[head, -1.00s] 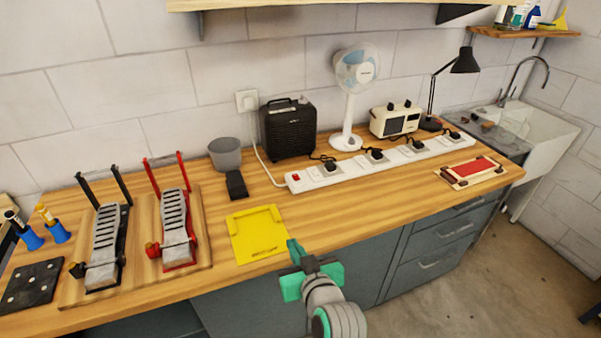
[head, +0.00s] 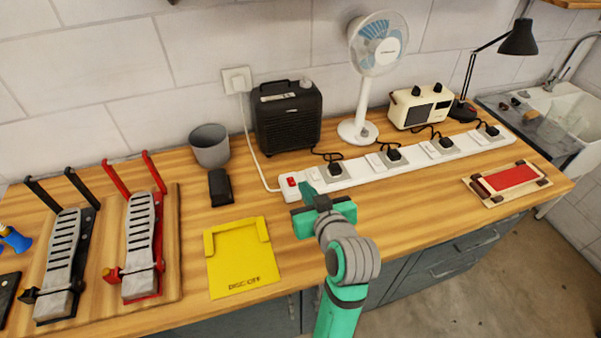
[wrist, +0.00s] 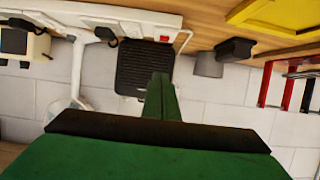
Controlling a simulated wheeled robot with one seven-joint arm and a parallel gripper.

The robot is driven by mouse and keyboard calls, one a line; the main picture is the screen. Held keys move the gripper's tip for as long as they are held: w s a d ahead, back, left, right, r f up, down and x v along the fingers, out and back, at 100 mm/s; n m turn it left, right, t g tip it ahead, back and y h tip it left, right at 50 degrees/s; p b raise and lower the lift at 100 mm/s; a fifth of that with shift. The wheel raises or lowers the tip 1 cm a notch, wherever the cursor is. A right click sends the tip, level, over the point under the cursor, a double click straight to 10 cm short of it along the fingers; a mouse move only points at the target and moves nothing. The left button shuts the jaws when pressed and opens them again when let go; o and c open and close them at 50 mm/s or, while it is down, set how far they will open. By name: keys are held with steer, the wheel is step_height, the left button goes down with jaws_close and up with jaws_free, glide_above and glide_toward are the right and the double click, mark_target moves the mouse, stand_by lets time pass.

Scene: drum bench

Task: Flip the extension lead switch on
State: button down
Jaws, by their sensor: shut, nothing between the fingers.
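The white extension lead (head: 400,161) lies along the back of the bench with several black plugs in it. Its red switch (head: 292,182) is at the left end, and it also shows in the wrist view (wrist: 164,38). Whether the switch is on or off is too small to tell. My green gripper (head: 308,192) is shut and empty. In the head view it appears just right of and a little below the switch, close to the lead's left end. I cannot tell whether it touches the lead. In the wrist view the shut fingers (wrist: 160,98) point toward the black heater-like box.
Behind the lead stand the black box (head: 287,120), a white fan (head: 358,130), a cream radio (head: 420,106) and a black lamp (head: 519,40). A grey cup (head: 210,147), black block (head: 221,188) and yellow tray (head: 240,262) are left.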

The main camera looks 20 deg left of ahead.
glide_above(296, 193)
step_height(296, 193, down, 3)
steer(key=shift+s+f, duration=0.1)
steer(key=f, duration=0.3)
steer(key=shift+w+a, duration=0.15)
steer(key=shift+w, duration=0.1)
steer(key=shift+f, duration=0.7)
steer(key=shift+s, duration=0.1)
steer(key=shift+f, duration=0.35)
steer(key=shift+r, duration=0.1)
